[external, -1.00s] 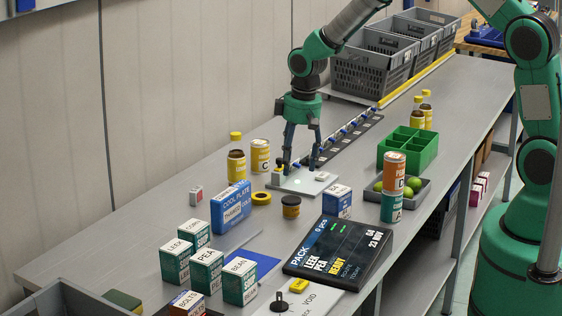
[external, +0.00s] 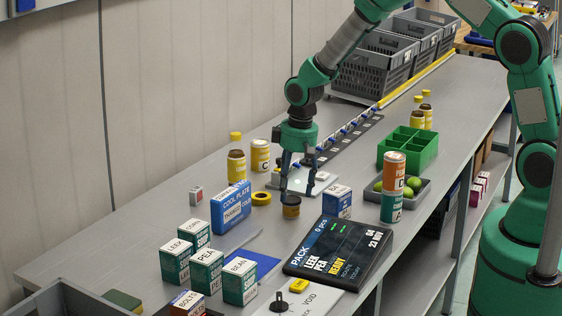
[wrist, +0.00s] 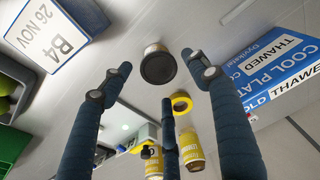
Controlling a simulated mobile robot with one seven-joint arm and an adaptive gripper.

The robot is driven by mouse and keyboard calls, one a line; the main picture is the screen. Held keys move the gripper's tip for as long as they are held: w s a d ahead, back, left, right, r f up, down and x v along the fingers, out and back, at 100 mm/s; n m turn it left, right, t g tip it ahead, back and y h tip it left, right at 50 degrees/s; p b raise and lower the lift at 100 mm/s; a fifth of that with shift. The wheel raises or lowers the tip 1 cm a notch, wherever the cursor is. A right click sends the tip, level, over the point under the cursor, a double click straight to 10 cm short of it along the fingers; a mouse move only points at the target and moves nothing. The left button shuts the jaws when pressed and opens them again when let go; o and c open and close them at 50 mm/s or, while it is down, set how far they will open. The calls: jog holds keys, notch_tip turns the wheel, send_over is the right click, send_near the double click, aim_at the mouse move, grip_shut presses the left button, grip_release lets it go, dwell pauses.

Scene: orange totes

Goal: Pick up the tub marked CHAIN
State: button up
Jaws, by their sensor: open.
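A small round tub (external: 291,210) with a dark lid and a yellow-orange band stands upright on the bench, left of a small white-and-blue box. I cannot read CHAIN on it. In the wrist view the tub (wrist: 157,66) shows lid-on between the spread fingers. My gripper (external: 297,192) is open and empty, its fingers pointing down close to the tub. One finger overlaps the tub's upper edge in the external view; I cannot tell if they touch.
A yellow tape ring (external: 261,198) lies left of the tub, with a blue COOL PLATE box (external: 231,208) beyond it. The white-and-blue box (external: 337,202) is close on the right. The PACK display (external: 338,252) stands in front. A pale plate (external: 318,183) lies behind.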

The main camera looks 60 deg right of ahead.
aim_at(292, 199)
jog(key=shift+w+f+b, duration=0.15)
jog(key=shift+f+b, duration=0.2)
jog(key=shift+f, duration=2.25)
jog(key=c, duration=1.3)
jog(key=shift+o, duration=0.2)
jog(key=shift+r, duration=0.1)
notch_tip(292, 199, up, 10)
jog(key=shift+f+p, duration=0.1)
jog(key=shift+p, duration=0.45)
